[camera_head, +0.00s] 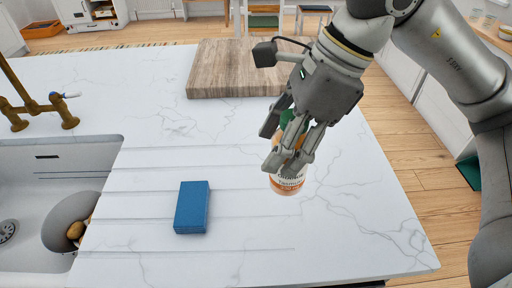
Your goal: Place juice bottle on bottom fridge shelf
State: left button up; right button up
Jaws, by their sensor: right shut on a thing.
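The juice bottle (288,186) has an orange and white label and a green cap. It is over the white marble counter, right of the middle of the view. My right gripper (290,158) comes down from above and is shut on the bottle, with its fingers around the upper part and hiding much of it. I cannot tell whether the bottle's base touches the counter. My left gripper is not in view. No fridge shelf can be made out.
A blue box (191,207) lies on the counter left of the bottle. A wooden board (225,68) lies behind. A sink (60,165) with a brass tap (38,108) is at the left. The counter's front right is clear.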

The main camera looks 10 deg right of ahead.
pick_arm(q)
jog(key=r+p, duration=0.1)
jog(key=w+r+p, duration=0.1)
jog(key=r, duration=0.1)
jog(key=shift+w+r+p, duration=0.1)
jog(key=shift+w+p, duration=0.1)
jog(key=shift+p, duration=0.1)
pick_arm(e)
jog(key=w+a+f, duration=0.1)
jog(key=w+f, duration=0.8)
jog(key=f, duration=0.1)
jog(key=shift+f, duration=0.3)
jog(key=shift+a, duration=0.1)
jog(key=shift+f, duration=0.2)
jog(key=o, duration=1.3)
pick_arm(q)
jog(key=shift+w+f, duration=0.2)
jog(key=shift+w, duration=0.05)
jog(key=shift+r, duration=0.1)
pick_arm(e)
jog(key=shift+r, duration=0.1)
